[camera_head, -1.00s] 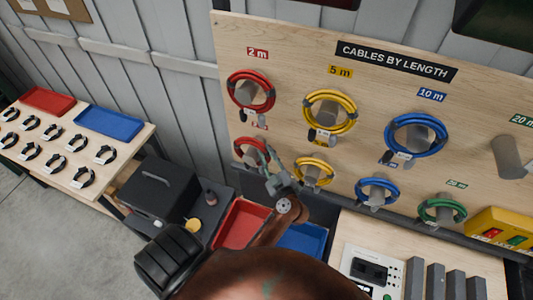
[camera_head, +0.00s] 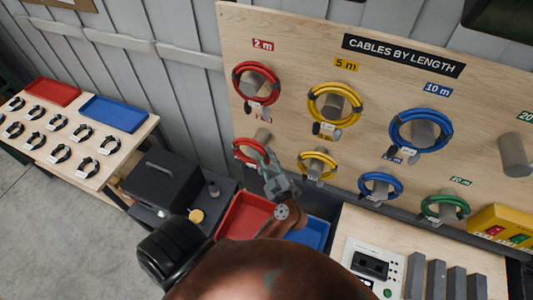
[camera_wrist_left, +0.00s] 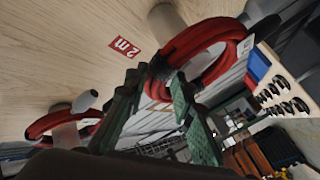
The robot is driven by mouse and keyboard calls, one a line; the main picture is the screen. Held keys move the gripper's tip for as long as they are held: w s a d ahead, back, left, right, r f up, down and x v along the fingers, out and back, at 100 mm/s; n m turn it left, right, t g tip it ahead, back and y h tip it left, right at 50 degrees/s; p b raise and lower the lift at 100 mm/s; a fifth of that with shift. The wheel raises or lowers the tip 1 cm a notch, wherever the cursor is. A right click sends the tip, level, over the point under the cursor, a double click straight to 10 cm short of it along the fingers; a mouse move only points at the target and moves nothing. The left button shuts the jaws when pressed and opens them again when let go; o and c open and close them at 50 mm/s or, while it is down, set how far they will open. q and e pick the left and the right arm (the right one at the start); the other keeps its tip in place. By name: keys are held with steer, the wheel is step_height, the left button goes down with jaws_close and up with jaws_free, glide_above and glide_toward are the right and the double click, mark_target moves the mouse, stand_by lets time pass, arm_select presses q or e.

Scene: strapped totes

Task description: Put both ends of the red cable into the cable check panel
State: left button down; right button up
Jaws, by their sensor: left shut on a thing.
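The lower red cable (camera_head: 249,151) is a coil with dark straps, beside the lower left peg (camera_head: 262,136). My left gripper (camera_head: 268,158) is shut on it. In the left wrist view the held red coil (camera_wrist_left: 205,45) sits at the tips of the green fingers (camera_wrist_left: 155,90), with a black strap there. I cannot tell whether it still hangs round the peg. A second red coil (camera_head: 256,84) hangs above under the 2 m label. The white unit with black sockets (camera_head: 370,264) on the bench at lower right seems to be the cable check panel. My right gripper is out of view.
Yellow (camera_head: 334,102), blue (camera_head: 420,130) and green (camera_head: 444,208) coils hang on the board. A red tray (camera_head: 238,222) and a blue tray (camera_head: 313,232) stand below it. A black case (camera_head: 160,180) is at the left. Grey blocks (camera_head: 435,278) stand right of the panel.

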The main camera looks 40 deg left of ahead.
arm_select(q)
steer(key=s+d, duration=0.2)
steer(key=s, duration=0.5)
steer(key=shift+s+d, duration=0.35)
stand_by(0.8)
